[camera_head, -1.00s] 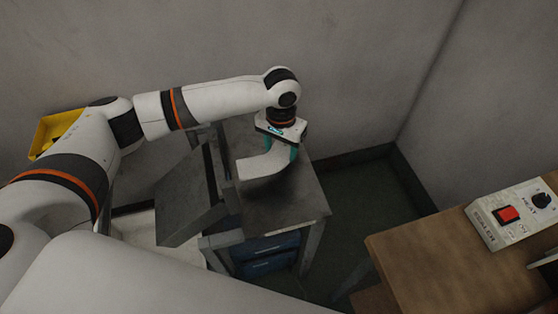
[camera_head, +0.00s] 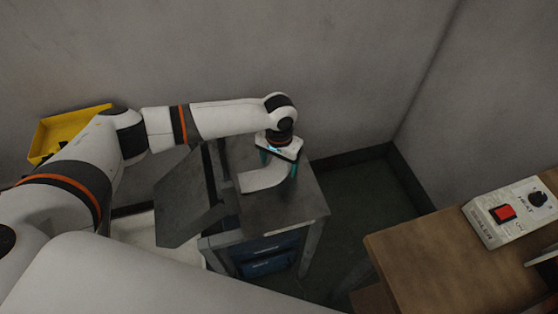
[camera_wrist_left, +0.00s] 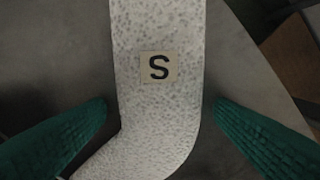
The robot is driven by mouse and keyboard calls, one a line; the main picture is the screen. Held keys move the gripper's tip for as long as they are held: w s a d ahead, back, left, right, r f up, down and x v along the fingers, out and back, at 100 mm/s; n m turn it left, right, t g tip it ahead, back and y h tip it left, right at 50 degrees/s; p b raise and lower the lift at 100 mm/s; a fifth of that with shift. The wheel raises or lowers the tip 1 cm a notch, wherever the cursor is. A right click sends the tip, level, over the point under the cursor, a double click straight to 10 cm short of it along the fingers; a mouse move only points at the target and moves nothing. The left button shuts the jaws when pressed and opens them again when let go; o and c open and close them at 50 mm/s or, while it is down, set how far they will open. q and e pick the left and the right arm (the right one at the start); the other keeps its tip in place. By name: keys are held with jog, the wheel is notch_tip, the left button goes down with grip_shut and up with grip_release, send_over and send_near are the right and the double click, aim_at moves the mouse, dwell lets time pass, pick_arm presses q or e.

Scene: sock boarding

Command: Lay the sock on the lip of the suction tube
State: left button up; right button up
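The sock (camera_head: 262,182) is white, speckled and bent like an L, and lies on the grey cabinet top. In the left wrist view the sock (camera_wrist_left: 160,105) carries a tag with a black S. My left gripper (camera_head: 279,171) points down over the sock. Its two green fingers (camera_wrist_left: 160,105) stand on either side of the sock, with a narrow gap on each side, so it is open. I cannot make out the suction tube or its lip. My right gripper is not in view.
A grey cabinet (camera_head: 307,199) with blue drawers stands below, with a tilted grey panel (camera_head: 185,205) at its left. A yellow bin (camera_head: 76,123) is at the far left. A wooden table (camera_head: 430,260) with a sealer box (camera_head: 510,211) is at the right.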

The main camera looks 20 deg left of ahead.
aim_at(279, 166)
pick_arm(q)
notch_tip(279, 166, up, 12)
jog(key=shift+r, duration=0.15)
dwell(0.6)
dwell(0.4)
